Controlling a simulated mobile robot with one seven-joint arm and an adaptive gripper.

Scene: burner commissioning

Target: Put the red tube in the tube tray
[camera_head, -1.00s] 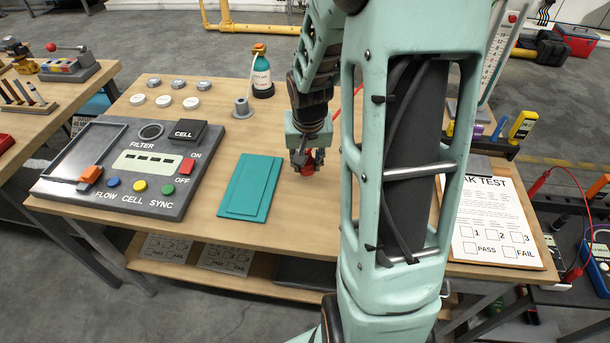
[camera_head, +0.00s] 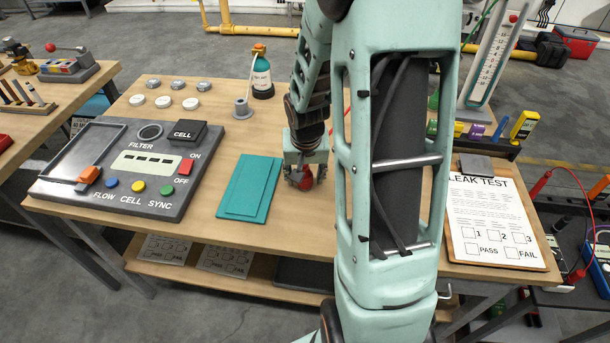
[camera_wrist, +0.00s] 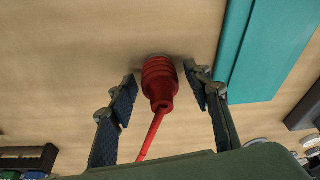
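A red ribbed piece with a thin red stem (camera_wrist: 159,82) is at the bench top; I take it for the red tube. In the head view its red end (camera_head: 304,182) shows among my fingers. My gripper (camera_head: 305,176) is low over the bench, right of the teal booklet. In the wrist view my gripper's (camera_wrist: 160,80) fingers are apart, one on each side of the red piece, with gaps visible. A dark rack (camera_head: 503,148) at the right back, with yellow, purple and blue items, looks like the tube tray. My arm hides part of it.
The teal booklet (camera_head: 249,187) lies just left of my gripper. A grey control panel (camera_head: 75,196) fills the left of the bench. A leak-test clipboard (camera_head: 493,222) lies at the right.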

